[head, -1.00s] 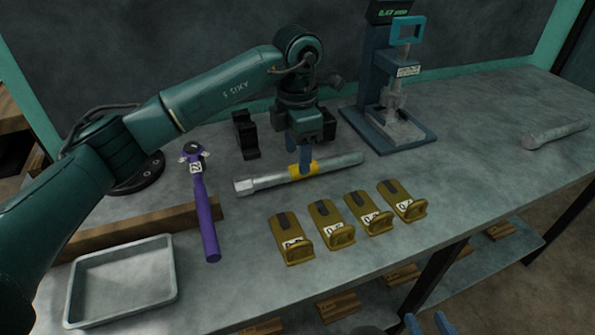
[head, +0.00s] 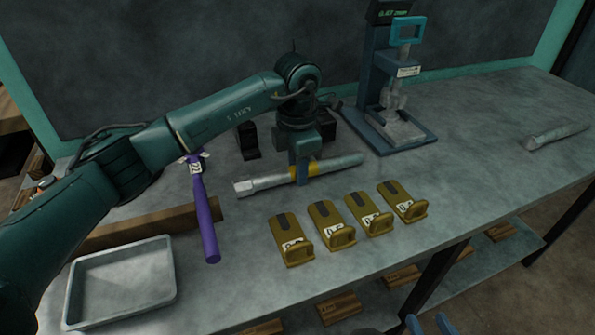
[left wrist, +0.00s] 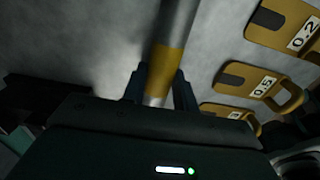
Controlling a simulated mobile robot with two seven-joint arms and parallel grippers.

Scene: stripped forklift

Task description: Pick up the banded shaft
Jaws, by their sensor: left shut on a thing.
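The banded shaft (head: 338,166) is a grey metal bar with a squared left end and a yellow band near its middle. It lies across the middle of the bench in the head view; I cannot tell whether it is clear of the surface. My left gripper (head: 302,173) points down from above and is shut on the shaft at the band, hiding part of it. In the left wrist view the shaft (left wrist: 178,22) runs between the two fingers, with the yellow band at the fingertips. My right gripper (head: 428,324) shows only its blue fingertips, apart and empty, at the bottom edge.
Several yellow numbered blocks (head: 290,240) stand in a row in front of the shaft. A purple-handled tool (head: 204,215), a wooden bar (head: 140,229) and a grey tray (head: 122,282) are at left. Black blocks (head: 246,140) and a blue gauge stand (head: 385,115) are behind.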

